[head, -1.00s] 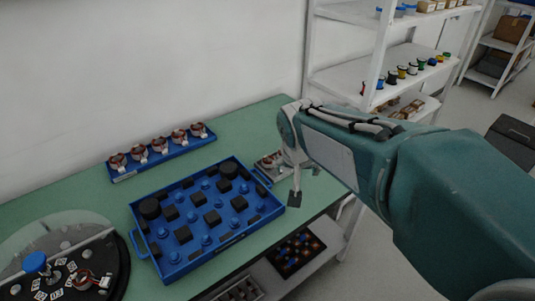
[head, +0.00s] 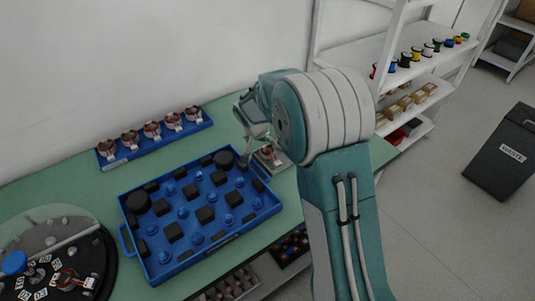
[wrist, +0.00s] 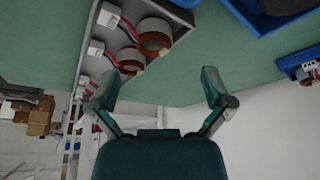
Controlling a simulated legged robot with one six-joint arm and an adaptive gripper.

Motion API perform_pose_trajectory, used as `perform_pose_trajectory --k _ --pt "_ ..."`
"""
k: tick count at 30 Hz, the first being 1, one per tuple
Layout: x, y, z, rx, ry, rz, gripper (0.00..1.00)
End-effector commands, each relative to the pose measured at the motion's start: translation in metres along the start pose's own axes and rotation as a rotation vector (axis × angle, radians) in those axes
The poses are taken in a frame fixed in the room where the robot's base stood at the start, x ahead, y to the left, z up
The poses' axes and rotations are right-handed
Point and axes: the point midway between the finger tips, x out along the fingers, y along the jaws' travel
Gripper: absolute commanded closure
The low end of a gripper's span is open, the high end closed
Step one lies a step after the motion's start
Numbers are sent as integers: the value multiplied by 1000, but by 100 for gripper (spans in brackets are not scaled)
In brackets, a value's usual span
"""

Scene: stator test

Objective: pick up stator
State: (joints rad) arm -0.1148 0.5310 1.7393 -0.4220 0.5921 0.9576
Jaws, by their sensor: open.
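Several copper-and-grey stators stand in a row on a narrow blue rack (head: 120,161) at the back of the table; one is the stator (head: 152,130) in the middle. Another stator (head: 269,152) sits on a small grey tray beside my gripper (head: 250,122).
A large blue tray (head: 160,277) with black blocks and blue knobs fills the middle of the green table (head: 70,182). A round black fixture (head: 105,262) stands at left. A white shelf with spools (head: 417,54) and a waste bin (head: 505,150) are at right.

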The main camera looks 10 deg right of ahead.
Motion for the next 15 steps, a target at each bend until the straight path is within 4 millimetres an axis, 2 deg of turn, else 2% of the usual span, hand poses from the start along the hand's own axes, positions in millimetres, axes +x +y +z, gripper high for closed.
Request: perform_pose_trajectory --k 1,8,15 --pt "8 1 -1 1 -2 1 0" --pt "28 4 -3 2 -2 -1 0" --pt "64 4 -4 1 -2 1 0"
